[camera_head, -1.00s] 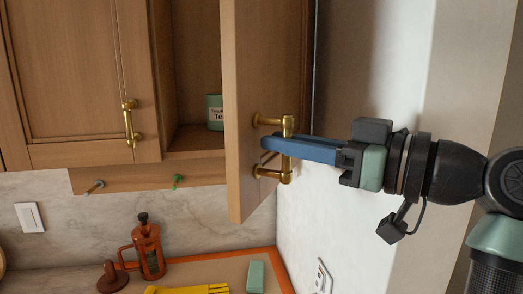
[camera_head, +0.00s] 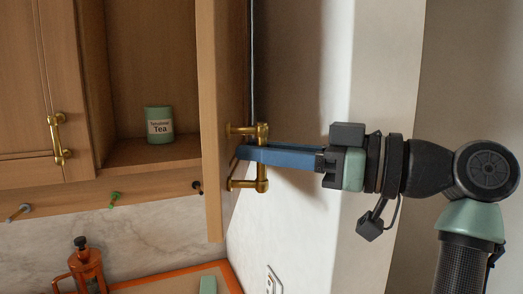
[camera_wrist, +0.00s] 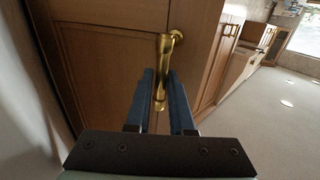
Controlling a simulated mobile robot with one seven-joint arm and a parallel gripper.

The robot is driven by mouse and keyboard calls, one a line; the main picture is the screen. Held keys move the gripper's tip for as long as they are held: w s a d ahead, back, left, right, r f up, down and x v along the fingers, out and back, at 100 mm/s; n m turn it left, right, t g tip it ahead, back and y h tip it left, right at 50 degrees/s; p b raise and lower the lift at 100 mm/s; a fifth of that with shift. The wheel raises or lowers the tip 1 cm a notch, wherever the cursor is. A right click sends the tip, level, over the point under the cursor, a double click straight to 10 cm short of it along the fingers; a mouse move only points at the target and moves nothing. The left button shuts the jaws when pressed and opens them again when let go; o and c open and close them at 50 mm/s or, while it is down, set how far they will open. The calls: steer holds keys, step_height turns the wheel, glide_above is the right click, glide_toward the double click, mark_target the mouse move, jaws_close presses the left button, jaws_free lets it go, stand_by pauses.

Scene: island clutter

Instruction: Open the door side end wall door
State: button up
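The wooden end wall cabinet door (camera_head: 214,100) stands swung well open, seen nearly edge-on in the head view. Its panel (camera_wrist: 90,55) fills the left and middle of the wrist view. Its brass bar handle (camera_head: 262,180) is on the face turned right; it also shows in the wrist view (camera_wrist: 161,80). My gripper (camera_head: 246,153) has its blue fingers closed around the handle's bar. In the wrist view my fingers (camera_wrist: 160,85) lie close on both sides of it. The opened cabinet (camera_head: 125,70) shows a green tea tin (camera_head: 159,127) on its shelf.
A closed neighbouring door with a brass handle (camera_head: 57,138) is at the left. Several small hooks (camera_head: 114,199) line the rail below. A pale wall (camera_head: 300,80) stands right of the door. An orange French press (camera_head: 86,272) and an orange-edged board (camera_head: 170,280) are below.

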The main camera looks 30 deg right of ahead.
steer(key=shift+o, duration=1.4)
steer(key=shift+d, duration=0.1)
steer(key=b+v, duration=0.4)
steer(key=v, duration=0.9)
steer(key=shift+b, duration=0.3)
